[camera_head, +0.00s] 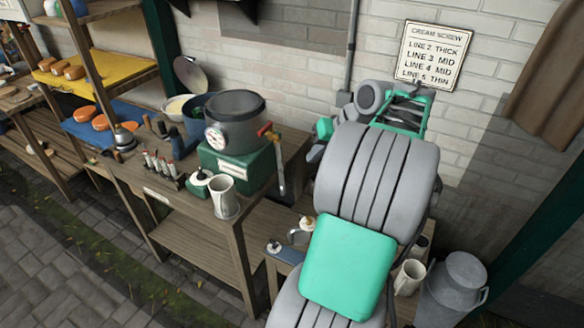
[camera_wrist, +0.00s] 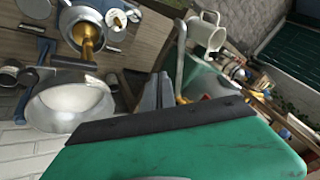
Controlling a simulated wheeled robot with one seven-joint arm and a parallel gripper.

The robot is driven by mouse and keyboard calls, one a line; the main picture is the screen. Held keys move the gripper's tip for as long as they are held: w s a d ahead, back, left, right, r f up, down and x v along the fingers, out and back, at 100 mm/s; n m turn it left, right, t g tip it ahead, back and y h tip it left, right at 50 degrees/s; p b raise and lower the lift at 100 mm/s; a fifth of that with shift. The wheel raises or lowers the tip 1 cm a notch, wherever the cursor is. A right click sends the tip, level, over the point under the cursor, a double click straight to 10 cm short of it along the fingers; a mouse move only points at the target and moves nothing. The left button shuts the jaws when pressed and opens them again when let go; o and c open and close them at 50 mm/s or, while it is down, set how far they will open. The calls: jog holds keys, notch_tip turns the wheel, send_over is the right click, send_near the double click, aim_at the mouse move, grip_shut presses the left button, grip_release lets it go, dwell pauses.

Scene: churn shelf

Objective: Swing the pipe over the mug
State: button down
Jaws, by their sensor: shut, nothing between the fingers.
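The grey pipe (camera_head: 281,178) hangs from the red-handled valve (camera_head: 268,132) at the right side of the churn pot (camera_head: 235,115). The white mug (camera_head: 223,197) stands upright at the bench's front edge, left of the pipe; the pipe is not over it. What looks like the pipe (camera_wrist: 180,48) shows beside a pale mug (camera_wrist: 205,33) in the wrist view. My gripper (camera_head: 314,155) is right of the pipe, apart from it and partly hidden by my arm. In the wrist view its grey fingers (camera_wrist: 155,92) look closed and empty.
The churn's green base (camera_head: 238,165) and a small rack of vials (camera_head: 163,168) occupy the bench. Another mug (camera_head: 408,277) and a grey milk can (camera_head: 455,287) stand at lower right. The brick wall (camera_head: 285,60) is close behind. Paving (camera_head: 60,250) in front is clear.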

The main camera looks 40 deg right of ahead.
aim_at(280, 166)
jog(key=w+a+f+p, duration=0.1)
jog(key=w+a+f, duration=0.2)
jog(key=w+f, duration=0.2)
jog(key=shift+a, duration=0.4)
